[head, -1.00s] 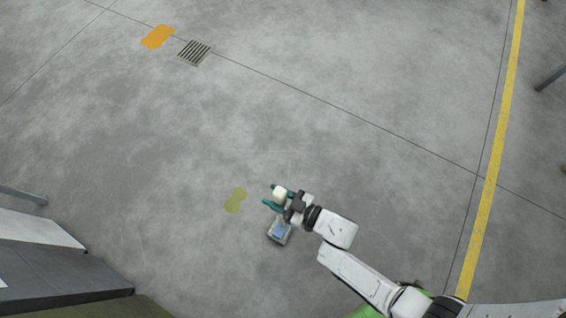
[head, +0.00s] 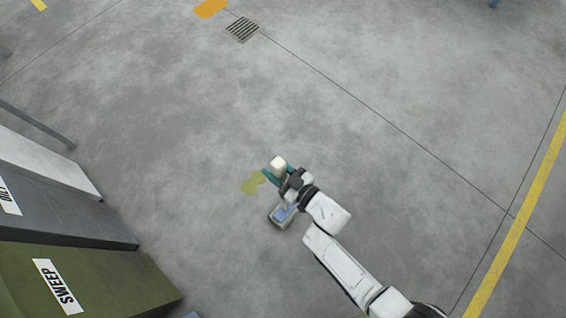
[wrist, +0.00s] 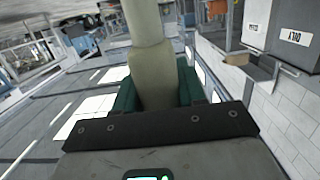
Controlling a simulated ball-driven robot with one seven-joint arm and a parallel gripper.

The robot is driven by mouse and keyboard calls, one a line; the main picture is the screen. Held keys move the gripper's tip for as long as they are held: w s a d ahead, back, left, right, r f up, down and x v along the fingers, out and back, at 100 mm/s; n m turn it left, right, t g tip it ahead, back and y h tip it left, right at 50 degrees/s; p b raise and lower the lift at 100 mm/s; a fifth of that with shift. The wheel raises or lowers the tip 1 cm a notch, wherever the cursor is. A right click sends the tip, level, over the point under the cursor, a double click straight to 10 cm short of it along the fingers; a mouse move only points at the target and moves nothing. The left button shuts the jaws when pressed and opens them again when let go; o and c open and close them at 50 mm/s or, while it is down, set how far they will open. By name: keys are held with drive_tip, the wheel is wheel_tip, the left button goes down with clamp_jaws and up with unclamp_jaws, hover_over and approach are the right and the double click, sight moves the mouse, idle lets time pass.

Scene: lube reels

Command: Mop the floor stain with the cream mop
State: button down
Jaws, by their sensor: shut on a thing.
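My gripper (head: 280,175) is shut on the cream mop (head: 277,161), with its teal fingers on either side of the cream part. In the wrist view the cream mop (wrist: 152,65) rises as a pale shaft between the teal fingers (wrist: 158,92); its lower end is hidden behind my wrist. The yellow-green floor stain (head: 252,184) lies on the concrete just left of my gripper in the head view. My gripper partly overlaps the stain's right edge in the picture. I cannot tell whether the mop touches the floor.
An orange patch (head: 210,8) and a floor drain grate (head: 242,29) lie at the top. A green bin marked SWEEP (head: 110,280) and a grey bin (head: 70,215) stand at the left. A yellow line (head: 510,240) runs at the right. The middle floor is clear.

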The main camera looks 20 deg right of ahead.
drive_tip(key=w+a+t+y+b, duration=0.1)
drive_tip(key=w+a+b, duration=0.5)
drive_tip(key=w+b, duration=0.4)
drive_tip(key=w+a+t+b, duration=0.1)
drive_tip(key=w+a+b, duration=0.5)
drive_tip(key=w+b, duration=0.3)
drive_tip(key=w+a+f+t+y+b, duration=0.1)
drive_tip(key=w+a+t+b, duration=0.1)
drive_tip(key=w+a+b, duration=0.4)
drive_tip(key=shift+w+a+y+b, duration=0.3)
drive_tip(key=shift+w+b, duration=2.05)
drive_tip(key=shift+b, duration=0.5)
